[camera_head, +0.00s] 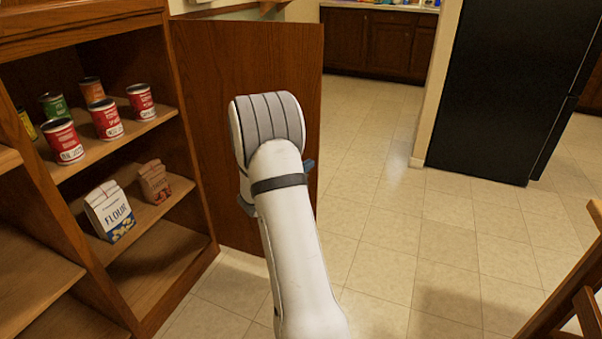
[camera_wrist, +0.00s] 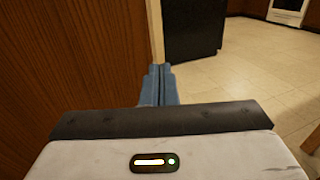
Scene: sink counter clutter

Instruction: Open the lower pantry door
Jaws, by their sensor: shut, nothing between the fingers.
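The lower pantry door (camera_head: 215,90) is a brown wooden panel. It stands swung open at the right side of the pantry (camera_head: 185,165), and the shelves inside are exposed. In the wrist view the wooden door (camera_wrist: 70,60) fills the left side, close to my gripper. My gripper (camera_wrist: 159,70) has blue fingers, which are together with nothing between them. In the head view my white arm hides most of the gripper and part of the door. I cannot tell whether the fingers touch the door.
Several cans (camera_head: 106,118) stand on the upper shelf. A flour bag (camera_head: 110,211) and a small brown bag (camera_head: 154,182) sit below. A black refrigerator (camera_head: 500,90) stands at the back right. A wooden chair (camera_head: 570,290) is at the lower right. The tiled floor between is clear.

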